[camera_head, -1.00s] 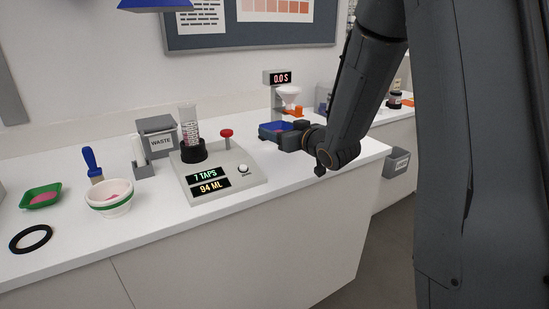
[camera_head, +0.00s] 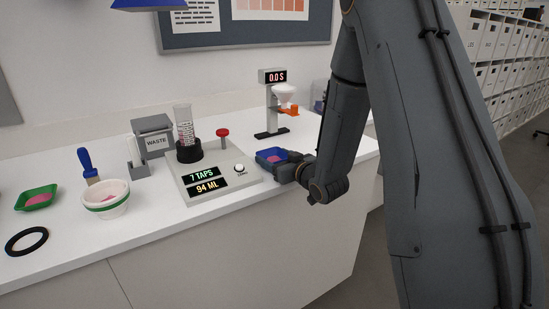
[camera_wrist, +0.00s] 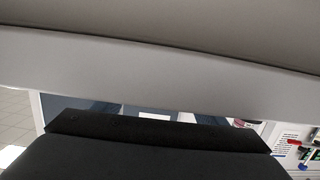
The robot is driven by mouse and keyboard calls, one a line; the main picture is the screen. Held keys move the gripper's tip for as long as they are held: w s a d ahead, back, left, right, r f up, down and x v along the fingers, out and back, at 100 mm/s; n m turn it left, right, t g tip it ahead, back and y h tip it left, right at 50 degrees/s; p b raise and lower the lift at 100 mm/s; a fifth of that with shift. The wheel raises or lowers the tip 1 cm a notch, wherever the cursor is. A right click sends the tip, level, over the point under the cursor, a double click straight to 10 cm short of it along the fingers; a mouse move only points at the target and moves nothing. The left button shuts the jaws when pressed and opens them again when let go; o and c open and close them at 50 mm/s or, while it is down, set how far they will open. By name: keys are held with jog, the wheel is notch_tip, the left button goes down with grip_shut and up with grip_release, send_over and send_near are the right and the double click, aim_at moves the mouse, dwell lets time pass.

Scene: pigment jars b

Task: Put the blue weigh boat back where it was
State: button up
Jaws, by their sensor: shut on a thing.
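The blue weigh boat (camera_head: 270,155) holds some pink powder and is at the right of the tapping device in the head view. My gripper (camera_head: 285,165) is shut on its near right side. The boat looks close to the counter top, but I cannot tell whether it touches. In the wrist view a dark gripper part (camera_wrist: 150,150) fills the bottom and a large pale surface covers the top; the boat cannot be made out there.
The tapping device (camera_head: 205,183) reads 7 TAPS and 94 ML and holds a cylinder (camera_head: 184,125). A funnel stand (camera_head: 272,108) with a 0.0 S display is behind the boat. A green boat (camera_head: 37,198), white bowl (camera_head: 106,205), black ring (camera_head: 26,241) and waste bin (camera_head: 155,140) are left.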

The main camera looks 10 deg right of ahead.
jog(key=shift+f, duration=0.15)
jog(key=o, duration=1.1)
jog(key=shift+c, duration=0.2)
jog(key=shift+s+d+r, duration=0.1)
jog(key=shift+s+r, duration=0.05)
jog(key=shift+r, duration=0.05)
jog(key=b+v, duration=0.1)
jog(key=v, duration=1)
jog(key=shift+s, duration=0.35)
